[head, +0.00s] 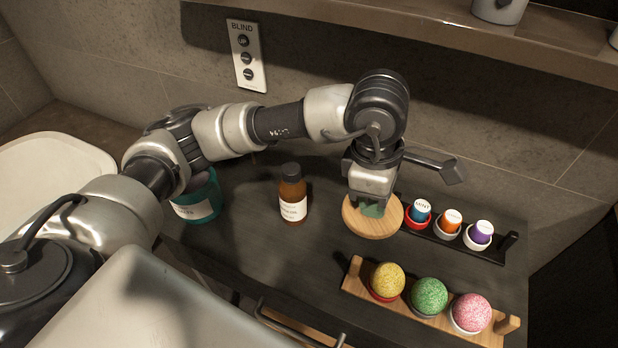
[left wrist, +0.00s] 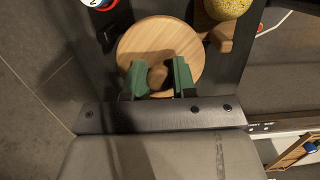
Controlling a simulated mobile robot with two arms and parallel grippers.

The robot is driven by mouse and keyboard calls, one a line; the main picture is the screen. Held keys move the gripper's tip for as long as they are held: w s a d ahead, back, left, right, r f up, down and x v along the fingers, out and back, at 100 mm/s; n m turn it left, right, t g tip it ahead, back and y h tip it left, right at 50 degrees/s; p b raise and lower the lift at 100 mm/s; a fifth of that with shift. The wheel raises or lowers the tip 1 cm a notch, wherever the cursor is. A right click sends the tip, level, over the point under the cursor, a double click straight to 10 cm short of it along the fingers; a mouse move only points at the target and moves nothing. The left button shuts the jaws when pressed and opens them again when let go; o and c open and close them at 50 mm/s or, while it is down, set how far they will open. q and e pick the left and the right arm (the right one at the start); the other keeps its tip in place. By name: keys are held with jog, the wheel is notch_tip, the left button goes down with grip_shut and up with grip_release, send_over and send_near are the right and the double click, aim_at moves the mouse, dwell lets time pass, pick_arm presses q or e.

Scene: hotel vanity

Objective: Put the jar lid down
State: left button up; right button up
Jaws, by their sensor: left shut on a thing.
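The jar lid is a round light-wood disc (head: 360,226) with a small knob. It is right of centre in the head view and also shows in the left wrist view (left wrist: 160,34). My left gripper (head: 372,208) points down over it. Its green fingers (left wrist: 158,76) are shut on the knob. The lid looks level; I cannot tell whether it touches the counter. A teal jar (head: 203,208) with a white label stands at the left, its top partly hidden by my left arm. My right gripper is not in view.
A brown bottle (head: 292,196) stands left of the lid on the dark counter (head: 255,265). A dark rack (head: 484,251) with small capsules is close at the right. A wooden rack (head: 356,280) with coloured balls is in front. A shelf (head: 560,48) overhangs behind.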

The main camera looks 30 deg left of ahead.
pick_arm(q)
jog(key=w+a+f, duration=0.1)
jog(key=w+a, duration=0.1)
jog(key=a, duration=0.3)
jog(key=w+a+f, duration=0.1)
jog(key=w+a, duration=0.2)
jog(key=a, duration=0.2)
jog(key=w+a+f, duration=0.1)
jog(key=w+a, duration=0.1)
jog(key=a, duration=0.4)
jog(key=shift+w+a, duration=0.1)
jog(key=shift+w, duration=0.3)
jog(key=shift+f, duration=0.5)
notch_tip(320, 180, down, 3)
jog(key=shift+f, duration=0.15)
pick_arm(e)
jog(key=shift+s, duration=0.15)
pick_arm(q)
jog(key=o, duration=0.7)
jog(key=shift+o, duration=1.1)
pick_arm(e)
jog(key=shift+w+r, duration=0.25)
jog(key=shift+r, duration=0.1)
